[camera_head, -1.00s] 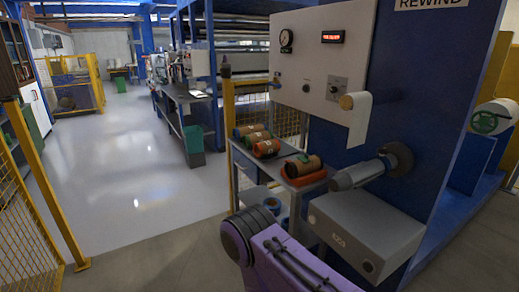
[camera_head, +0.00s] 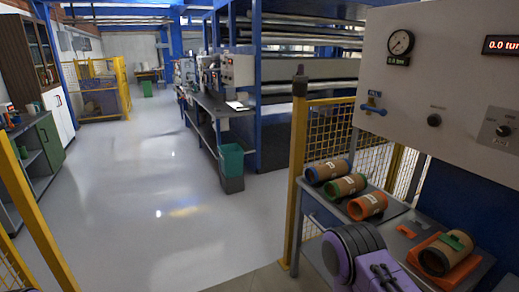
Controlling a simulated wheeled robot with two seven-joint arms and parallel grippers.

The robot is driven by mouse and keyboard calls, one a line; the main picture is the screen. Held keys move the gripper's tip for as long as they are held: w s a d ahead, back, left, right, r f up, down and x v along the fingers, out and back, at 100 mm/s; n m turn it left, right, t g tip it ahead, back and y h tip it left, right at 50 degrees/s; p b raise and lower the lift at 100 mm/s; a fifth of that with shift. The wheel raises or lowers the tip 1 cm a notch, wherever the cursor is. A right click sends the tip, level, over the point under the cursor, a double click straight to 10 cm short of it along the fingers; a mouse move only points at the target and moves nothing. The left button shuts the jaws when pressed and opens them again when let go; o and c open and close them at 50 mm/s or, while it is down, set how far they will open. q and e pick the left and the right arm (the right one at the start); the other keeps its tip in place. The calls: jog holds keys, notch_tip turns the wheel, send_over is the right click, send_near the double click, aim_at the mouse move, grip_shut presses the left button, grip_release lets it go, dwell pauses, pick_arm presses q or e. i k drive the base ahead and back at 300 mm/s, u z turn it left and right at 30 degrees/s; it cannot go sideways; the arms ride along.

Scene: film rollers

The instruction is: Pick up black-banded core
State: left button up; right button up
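Several brown cardboard cores lie on a grey cart top (camera_head: 400,221) at the lower right. A core with dark ends (camera_head: 446,253), which looks like the black-banded one, rests in an orange cradle (camera_head: 463,274) with a green piece on top. To its left lie a core with orange bands (camera_head: 367,206), one with green bands (camera_head: 344,186) and one with blue bands (camera_head: 328,171). A purple and dark grey link of my own arm shows at the bottom edge, in front of the cart. Neither gripper is in view.
A yellow post and mesh fence (camera_head: 298,170) stand beside the cart's left side. A grey machine panel (camera_head: 455,70) with a gauge rises behind the cart. A green bin (camera_head: 231,160) stands by a workbench. The pale floor to the left (camera_head: 130,200) is clear.

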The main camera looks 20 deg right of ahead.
aim_at(437, 258)
jog(key=z, duration=0.7)
jog(key=i, duration=1.05)
jog(key=z, duration=1.5)
jog(key=i, duration=0.65)
jog(key=z, duration=0.45)
jog(key=k, duration=0.45)
jog(key=z, duration=1.65)
jog(key=k, duration=0.9)
jog(key=u, duration=1)
